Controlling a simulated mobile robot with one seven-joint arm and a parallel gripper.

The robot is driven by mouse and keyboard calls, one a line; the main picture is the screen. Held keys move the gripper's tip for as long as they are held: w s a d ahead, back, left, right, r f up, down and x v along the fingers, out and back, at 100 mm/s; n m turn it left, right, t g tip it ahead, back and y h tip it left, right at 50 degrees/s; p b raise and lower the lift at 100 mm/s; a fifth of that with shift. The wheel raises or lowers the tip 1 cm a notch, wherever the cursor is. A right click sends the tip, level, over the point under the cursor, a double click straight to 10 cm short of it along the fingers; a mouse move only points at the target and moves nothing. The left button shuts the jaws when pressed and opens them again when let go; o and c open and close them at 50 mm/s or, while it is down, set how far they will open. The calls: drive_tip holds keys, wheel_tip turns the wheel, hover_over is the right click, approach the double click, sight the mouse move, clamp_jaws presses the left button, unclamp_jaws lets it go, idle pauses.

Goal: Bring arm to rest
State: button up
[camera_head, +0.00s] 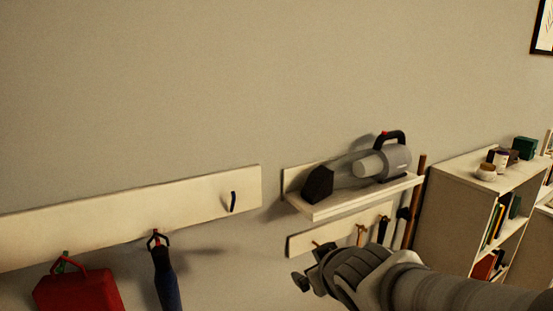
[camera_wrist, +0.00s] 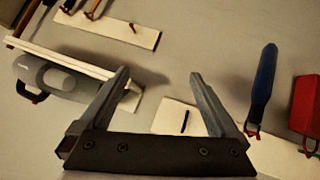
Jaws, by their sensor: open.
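My gripper (camera_wrist: 158,78) is open and empty in the wrist view, its two fingers spread apart with the grey wall between and beyond them. In the head view my gripper (camera_head: 306,280) is at the lower right, in front of the wall and below the small shelf. My arm stretches in from the lower right corner. The gripper touches nothing that I can see. Its fingers show only small and dark in the head view.
A shelf (camera_head: 330,206) holds a grey handheld vacuum (camera_head: 384,163). A hook board (camera_head: 110,215) carries a red bag (camera_head: 78,292) and a dark blue umbrella (camera_head: 166,280). A lower rail (camera_head: 300,243) holds tools. A bookcase (camera_head: 450,190) stands right. The upper wall is bare.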

drive_tip(key=s+d+r+m+g, duration=0.1)
drive_tip(key=s+d+m+g, duration=0.1)
drive_tip(key=s, duration=0.5)
drive_tip(key=s+d+r+m+g+h, duration=0.1)
drive_tip(key=s+d+m+g, duration=0.1)
drive_tip(key=s, duration=0.6)
drive_tip(key=shift+s+d+m+g, duration=0.15)
drive_tip(key=shift+d+m+g, duration=0.15)
drive_tip(key=shift+d+m, duration=0.8)
drive_tip(key=shift+d, duration=0.15)
